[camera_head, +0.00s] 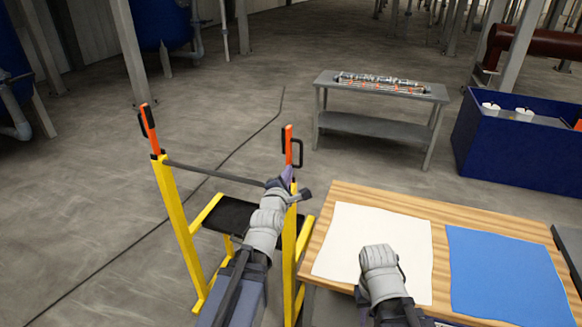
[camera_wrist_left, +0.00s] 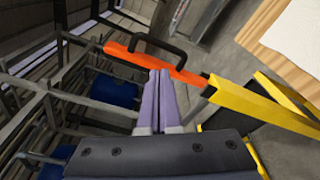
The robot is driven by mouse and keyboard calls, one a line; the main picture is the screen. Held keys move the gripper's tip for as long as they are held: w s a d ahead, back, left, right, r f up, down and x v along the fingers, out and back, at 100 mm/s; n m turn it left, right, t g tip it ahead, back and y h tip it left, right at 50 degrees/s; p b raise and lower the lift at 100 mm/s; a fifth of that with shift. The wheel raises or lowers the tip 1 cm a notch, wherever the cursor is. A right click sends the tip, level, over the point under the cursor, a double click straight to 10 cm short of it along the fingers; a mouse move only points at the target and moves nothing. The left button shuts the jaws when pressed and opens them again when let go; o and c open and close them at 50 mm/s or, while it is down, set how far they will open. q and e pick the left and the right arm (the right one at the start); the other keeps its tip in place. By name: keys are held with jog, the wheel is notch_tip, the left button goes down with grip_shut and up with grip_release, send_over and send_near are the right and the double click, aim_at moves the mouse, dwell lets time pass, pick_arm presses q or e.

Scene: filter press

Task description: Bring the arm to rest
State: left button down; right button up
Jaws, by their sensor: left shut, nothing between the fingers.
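My left gripper (camera_head: 287,173) reaches up to the right-hand orange post (camera_head: 289,146) of the yellow frame. Its purple fingers are shut together with nothing between them. In the left wrist view the fingertips (camera_wrist_left: 159,73) overlap the orange post (camera_wrist_left: 122,51) just beside its black handle (camera_wrist_left: 152,40); I cannot tell whether they touch it. My right arm (camera_head: 380,272) is bent over the white cloth on the wooden table. Its gripper fingers do not show.
The yellow frame (camera_head: 175,215) carries a dark bar (camera_head: 215,173) and a second orange post (camera_head: 149,130). The wooden table (camera_head: 345,192) holds a white cloth (camera_head: 350,235) and a blue cloth (camera_head: 500,270). A grey bench (camera_head: 372,122) and a blue bin (camera_head: 500,145) stand behind. Open floor lies left.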

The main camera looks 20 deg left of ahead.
pick_arm(q)
jog(key=shift+s, duration=0.4)
jog(key=s+d+f+m+g+h+b, duration=0.1)
jog(key=s+d+f+m+g+h, duration=0.1)
jog(key=s+d+f+m+g, duration=0.45)
jog(key=s+d+f+m+g+h+b, duration=0.1)
jog(key=d+f+m+g+b, duration=0.15)
jog(key=d+f+m, duration=0.75)
jog(key=s+f+m+g+y, duration=0.1)
jog(key=s+f+m+g, duration=0.3)
jog(key=s+m, duration=0.2)
jog(key=s+f+m+g+y, duration=0.2)
jog(key=s+f+m+g, duration=0.2)
jog(key=s, duration=0.7)
jog(key=shift+s+d+m+g+b, duration=0.3)
jog(key=shift+d+m+b, duration=0.05)
jog(key=shift+m, duration=0.7)
